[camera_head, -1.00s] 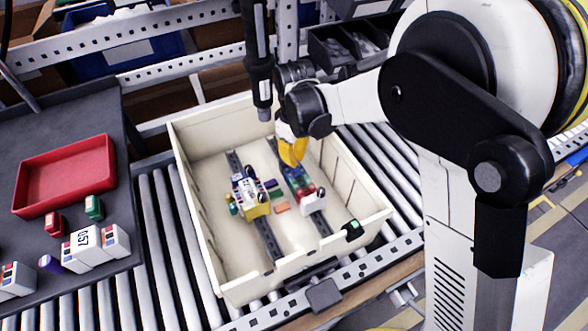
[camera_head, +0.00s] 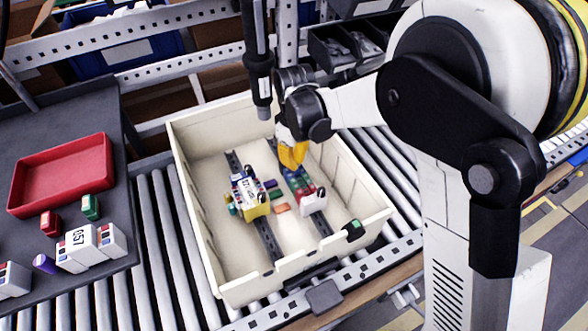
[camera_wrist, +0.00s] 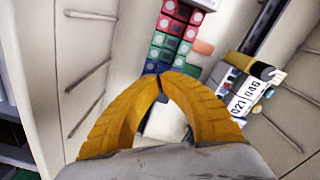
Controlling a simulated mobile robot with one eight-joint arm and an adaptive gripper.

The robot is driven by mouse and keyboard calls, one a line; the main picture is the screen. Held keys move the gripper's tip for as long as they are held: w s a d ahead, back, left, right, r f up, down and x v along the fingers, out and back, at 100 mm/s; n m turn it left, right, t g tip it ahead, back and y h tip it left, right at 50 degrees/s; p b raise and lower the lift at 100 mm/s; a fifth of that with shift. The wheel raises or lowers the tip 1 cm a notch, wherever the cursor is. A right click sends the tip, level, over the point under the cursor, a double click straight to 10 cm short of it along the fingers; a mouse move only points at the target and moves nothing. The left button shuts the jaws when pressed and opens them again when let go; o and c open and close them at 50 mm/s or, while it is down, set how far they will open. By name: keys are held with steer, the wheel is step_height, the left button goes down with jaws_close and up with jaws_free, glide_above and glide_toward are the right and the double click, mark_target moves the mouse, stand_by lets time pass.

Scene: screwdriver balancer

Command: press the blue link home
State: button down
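My gripper (camera_head: 291,163) is inside the cream bin, above the far end of a row of coloured blocks. In the wrist view the yellow fingers of the gripper (camera_wrist: 161,78) curve in until their tips meet, with nothing visible between the tips. Blue link pieces (camera_wrist: 186,67) show right at the fingertips, partly hidden by them; whether the tips touch them I cannot tell. Green links (camera_wrist: 160,47) and red links (camera_wrist: 176,12) continue the two columns away from the fingers. In the head view the red and green row (camera_head: 304,186) ends at a white block (camera_head: 313,202).
The cream bin (camera_head: 208,262) stands on rollers, its walls rising around the gripper. A yellow and white labelled unit (camera_head: 249,193) sits beside the row, with loose small blocks between. A dark tool hangs (camera_head: 261,85) close left of my wrist. A red tray (camera_head: 60,172) is at left.

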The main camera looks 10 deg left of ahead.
stand_by(0.4)
steer(key=shift+r+p, duration=1.65)
steer(key=shift+r, duration=0.8)
